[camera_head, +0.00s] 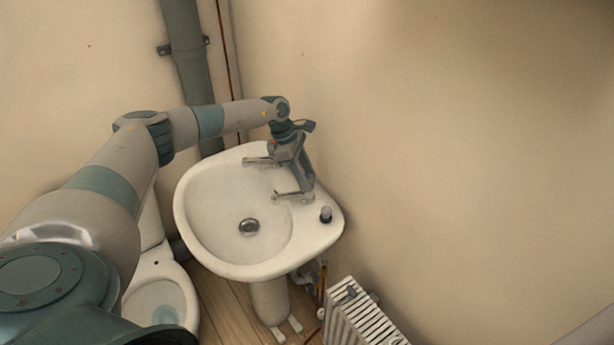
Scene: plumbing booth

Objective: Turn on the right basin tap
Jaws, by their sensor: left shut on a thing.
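The white basin (204,205) stands against the wall in the middle of the view. Two chrome taps sit on its back ledge: the left tap (257,161) and the right tap (287,196). My left arm reaches over from the left, and my left gripper (308,190) points down at the top of the right tap. It is shut on the right tap's handle, which the fingers mostly hide. No water stream can be made out under either spout. My right gripper is not in view.
A dark plug (326,214) stands on the basin's right ledge. The drain (249,227) is in the bowl. A radiator (358,315) stands below right, a toilet (160,272) below left, and a grey pipe (187,50) runs up the wall behind my left arm.

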